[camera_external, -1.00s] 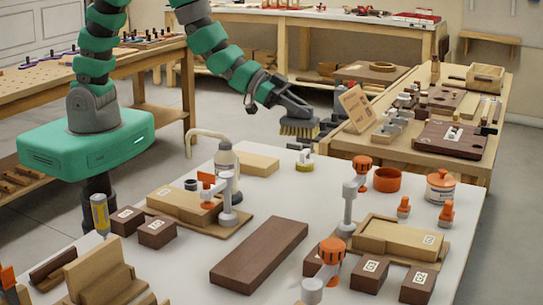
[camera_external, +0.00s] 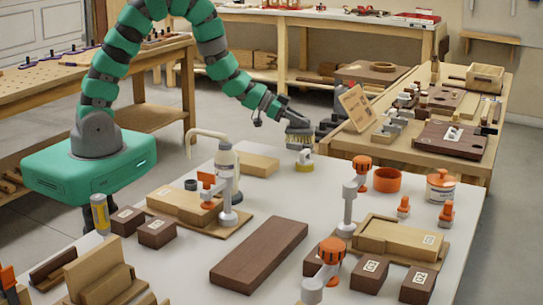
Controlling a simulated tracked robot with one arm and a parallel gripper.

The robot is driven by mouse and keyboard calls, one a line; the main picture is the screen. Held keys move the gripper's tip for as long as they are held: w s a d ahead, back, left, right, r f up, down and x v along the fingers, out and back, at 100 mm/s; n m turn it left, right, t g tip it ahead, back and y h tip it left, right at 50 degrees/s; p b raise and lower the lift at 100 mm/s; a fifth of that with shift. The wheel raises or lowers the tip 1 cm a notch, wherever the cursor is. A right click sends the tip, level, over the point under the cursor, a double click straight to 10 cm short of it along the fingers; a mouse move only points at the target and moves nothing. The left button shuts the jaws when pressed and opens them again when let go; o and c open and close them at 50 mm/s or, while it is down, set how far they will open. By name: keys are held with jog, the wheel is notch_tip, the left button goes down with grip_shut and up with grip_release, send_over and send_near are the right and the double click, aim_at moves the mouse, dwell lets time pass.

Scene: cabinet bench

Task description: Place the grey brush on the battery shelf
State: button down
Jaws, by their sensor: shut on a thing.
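The brush (camera_external: 300,139) has a grey body and pale bristles that point down. My gripper (camera_external: 293,118) is shut on it from above, near the left end of the right-hand wooden bench. The brush is just above or behind the far edge of the white table, by a yellow tape-like roll (camera_external: 304,162); I cannot tell the gap. Dark stepped blocks (camera_external: 328,126) sit just right of the brush at the bench's end. I cannot tell for sure which surface is the battery shelf.
A wooden sign (camera_external: 355,106) stands on the right-hand bench (camera_external: 400,152) close to the gripper. Orange-topped clamps (camera_external: 354,185) also stand up there. Floor shows left of the gripper.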

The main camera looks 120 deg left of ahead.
jog(key=s+a+f+m+h+b, duration=0.25)
jog(key=s+f, duration=0.45)
jog(key=s, duration=0.4)
jog(key=s+a+f+m+h+b, duration=0.1)
jog(key=s+f+m+h+b, duration=0.15)
jog(key=s+f, duration=0.6)
jog(key=shift+n+t+y, duration=0.3)
jog(key=shift+n+t, duration=0.1)
jog(key=shift+n, duration=0.1)
jog(key=shift+w+a+f+b, duration=0.55)
jog(key=shift+w+a, duration=0.5)
jog(key=shift+a, duration=1.25)
jog(key=shift+w+a+f+b, duration=0.55)
jog(key=shift+w+a, duration=0.45)
jog(key=shift+a, duration=1.3)
jog(key=shift+w+a+f+b, duration=0.4)
jog(key=shift+w+a+b, duration=0.45)
jog(key=shift+a, duration=1.45)
jog(key=shift+w+r, duration=0.1)
jog(key=shift+w, duration=0.1)
jog(key=shift+p, duration=0.35)
jog(key=c, duration=1.3)
grip_release()
jog(key=shift+o, duration=0.2)
jog(key=p+v, duration=0.2)
jog(key=v, duration=1)
jog(key=shift+p, duration=0.3)
